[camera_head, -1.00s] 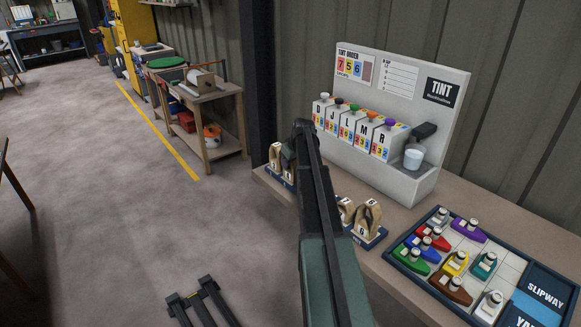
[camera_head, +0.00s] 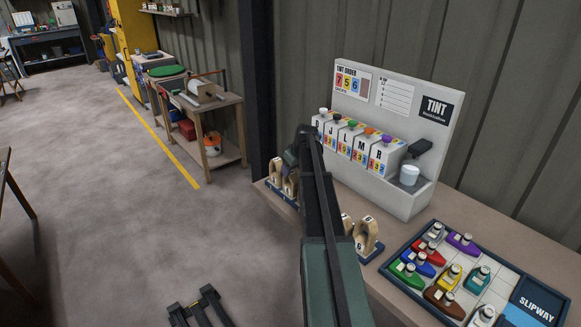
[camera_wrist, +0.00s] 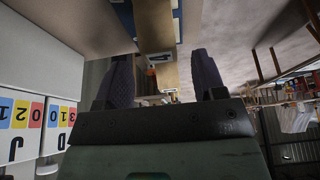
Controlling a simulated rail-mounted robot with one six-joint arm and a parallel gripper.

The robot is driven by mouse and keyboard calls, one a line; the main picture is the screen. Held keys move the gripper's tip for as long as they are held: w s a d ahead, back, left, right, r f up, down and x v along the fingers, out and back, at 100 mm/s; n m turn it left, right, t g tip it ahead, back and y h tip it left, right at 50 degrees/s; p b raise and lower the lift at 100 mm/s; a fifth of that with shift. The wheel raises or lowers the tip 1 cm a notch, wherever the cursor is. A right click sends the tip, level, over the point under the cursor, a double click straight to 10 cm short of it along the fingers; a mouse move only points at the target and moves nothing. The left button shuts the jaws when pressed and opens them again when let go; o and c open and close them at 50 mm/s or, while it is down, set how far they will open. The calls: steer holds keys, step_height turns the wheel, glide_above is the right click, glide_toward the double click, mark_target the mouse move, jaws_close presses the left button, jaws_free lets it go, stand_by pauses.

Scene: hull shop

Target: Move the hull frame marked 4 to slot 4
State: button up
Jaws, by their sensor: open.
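Pale wooden hull frames stand upright on the bench in two groups. One group (camera_head: 283,178) is on a dark blue base at the bench's far left corner; the other (camera_head: 366,236) is right of my arm, partly hidden by it. I cannot read which one is marked 4. My gripper (camera_head: 291,159) is at the far group, mostly hidden behind my arm. In the wrist view my gripper (camera_wrist: 163,78) is open, with its two dark purple fingers apart. A wooden piece (camera_wrist: 157,62) shows between and beyond them; I cannot tell whether they touch it.
A grey tint machine (camera_head: 390,150) with lettered, numbered cartridges stands along the wall, close right of my arm. A dark tray (camera_head: 395,255) of coloured toy boats lies at the bench's near right. A wooden side table (camera_head: 210,105) stands beyond. Open floor lies left of the bench.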

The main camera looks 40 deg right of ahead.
steer(key=p+v, duration=0.4)
steer(key=v, duration=0.2)
steer(key=shift+s+r, duration=0.2)
steer(key=shift+r, duration=0.15)
steer(key=shift+f, duration=0.1)
steer(key=s+a+g, duration=0.1)
steer(key=s+a, duration=0.1)
steer(key=a, duration=0.9)
steer(key=s+a+g, duration=0.1)
steer(key=s+a, duration=0.2)
steer(key=a, duration=0.8)
steer(key=s+a+g, duration=0.1)
steer(key=s+a, duration=0.7)
steer(key=a, duration=0.3)
steer(key=s+a+f+g, duration=0.1)
steer(key=s+a, duration=0.7)
steer(key=a, duration=0.3)
steer(key=shift+s, duration=0.4)
steer(key=shift+a+f, duration=0.1)
steer(key=shift+f, duration=0.05)
